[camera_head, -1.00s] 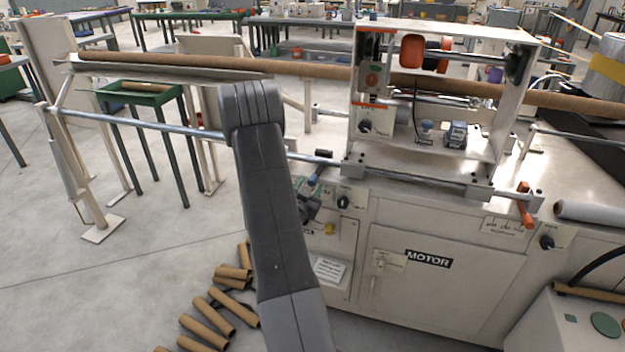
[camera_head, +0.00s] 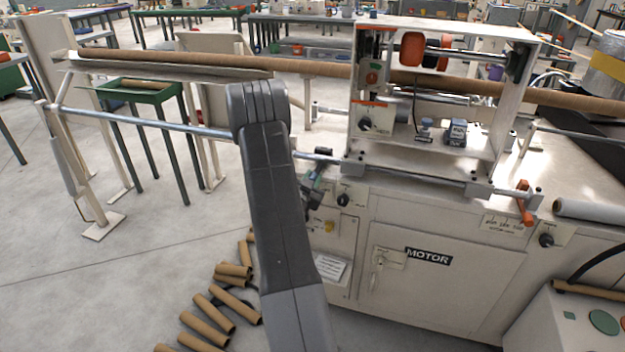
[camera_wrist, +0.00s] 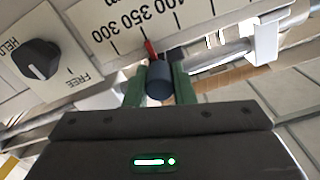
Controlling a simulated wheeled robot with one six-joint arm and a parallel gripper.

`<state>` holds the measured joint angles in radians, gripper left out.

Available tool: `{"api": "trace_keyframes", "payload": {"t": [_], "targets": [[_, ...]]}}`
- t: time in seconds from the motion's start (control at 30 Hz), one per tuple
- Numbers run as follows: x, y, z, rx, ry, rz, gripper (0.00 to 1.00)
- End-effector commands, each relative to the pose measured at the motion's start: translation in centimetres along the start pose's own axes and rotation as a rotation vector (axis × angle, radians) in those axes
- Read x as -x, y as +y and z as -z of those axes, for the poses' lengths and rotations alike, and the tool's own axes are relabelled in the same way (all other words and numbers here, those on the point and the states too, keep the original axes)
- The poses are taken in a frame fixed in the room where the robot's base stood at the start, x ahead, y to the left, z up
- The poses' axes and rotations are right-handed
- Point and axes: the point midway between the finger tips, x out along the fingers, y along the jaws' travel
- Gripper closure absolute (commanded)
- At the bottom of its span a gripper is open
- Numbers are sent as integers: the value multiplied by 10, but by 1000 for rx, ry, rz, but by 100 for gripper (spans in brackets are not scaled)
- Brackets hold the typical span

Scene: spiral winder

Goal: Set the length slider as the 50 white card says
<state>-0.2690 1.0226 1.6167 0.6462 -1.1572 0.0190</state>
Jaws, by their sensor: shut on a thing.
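In the wrist view the slider's dark round knob (camera_wrist: 160,80) sits between the green fingers of my gripper (camera_wrist: 160,88), which is shut on it. A red pointer (camera_wrist: 151,50) sticks out beyond the knob towards the white length scale (camera_wrist: 118,22). The pointer is near the 350 mark; its exact reading is unclear. In the head view my gripper (camera_head: 314,192) is at the machine's front left corner, partly hidden by my arm, and the slider cannot be made out. A white card (camera_head: 330,267) is on the lower front panel; its writing is too small to read.
A HELD/FREE knob (camera_wrist: 38,60) is beside the scale in the wrist view. A long steel rod (camera_head: 150,123) runs left from the machine (camera_head: 390,215). Several cardboard tubes (camera_head: 215,310) lie on the floor at lower left. The floor further left is clear.

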Motion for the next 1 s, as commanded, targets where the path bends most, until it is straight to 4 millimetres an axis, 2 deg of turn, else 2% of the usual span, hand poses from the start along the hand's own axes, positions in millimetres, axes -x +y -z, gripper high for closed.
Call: {"api": "trace_keyframes", "payload": {"t": [0.13,0.3,0.43,0.6,0.87,0.9,0.97,1.0], "targets": [[0,-24,-12,-4,4,7,100],[-1,-68,-25,-5,4,7,100],[-1,-92,-31,-3,3,5,100],[0,-104,-33,-1,0,4,100],[0,-106,-33,-2,0,6,100],[0,-106,-32,-2,0,6,70],[0,-105,-32,-2,1,6,58],[0,-105,-33,-2,0,5,56]]}}
